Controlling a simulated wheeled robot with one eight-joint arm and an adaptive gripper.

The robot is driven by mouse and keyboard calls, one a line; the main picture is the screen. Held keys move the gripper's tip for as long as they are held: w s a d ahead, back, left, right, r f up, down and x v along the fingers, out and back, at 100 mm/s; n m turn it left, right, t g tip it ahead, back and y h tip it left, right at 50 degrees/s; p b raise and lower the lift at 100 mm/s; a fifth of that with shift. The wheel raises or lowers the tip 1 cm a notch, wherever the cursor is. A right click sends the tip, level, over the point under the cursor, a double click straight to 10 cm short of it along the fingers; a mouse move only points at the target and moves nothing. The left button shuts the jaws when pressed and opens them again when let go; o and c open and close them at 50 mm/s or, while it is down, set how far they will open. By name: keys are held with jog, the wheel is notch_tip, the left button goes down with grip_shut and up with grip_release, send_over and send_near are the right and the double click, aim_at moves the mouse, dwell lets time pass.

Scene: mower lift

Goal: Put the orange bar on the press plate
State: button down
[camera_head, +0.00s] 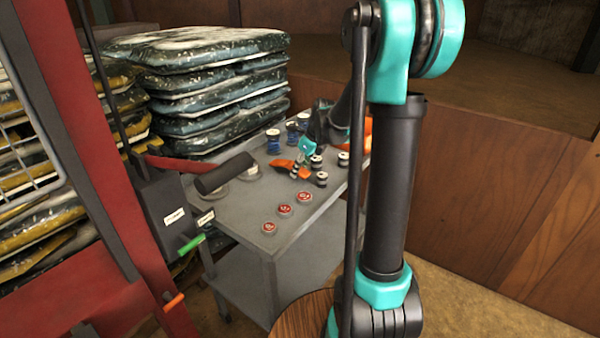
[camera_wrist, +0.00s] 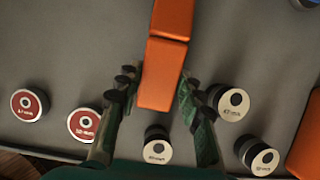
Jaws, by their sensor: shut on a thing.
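The orange bar (camera_wrist: 164,72) lies between the two fingers of my gripper (camera_wrist: 158,88) in the wrist view, and the gripper is shut on it. A seam crosses the bar, with another orange length beyond it toward the top edge. In the head view my gripper (camera_head: 304,160) is low over the grey cart top, with orange parts of the bar (camera_head: 282,165) beside it. Whether the bar touches the cart top is hard to tell. A red press frame (camera_head: 110,180) stands at the left. I cannot make out its plate.
The grey cart (camera_head: 240,210) carries red-topped round pieces (camera_head: 284,210), white-topped black pieces (camera_head: 321,179) and blue cans (camera_head: 273,141). A black cylinder (camera_head: 224,174) extends over its left side. Another orange piece (camera_wrist: 308,140) is at right. Stacked bags (camera_head: 200,85) stand behind.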

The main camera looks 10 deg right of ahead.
jog(key=shift+f, duration=0.85)
jog(key=shift+f, duration=0.15)
jog(key=c, duration=1)
grip_release()
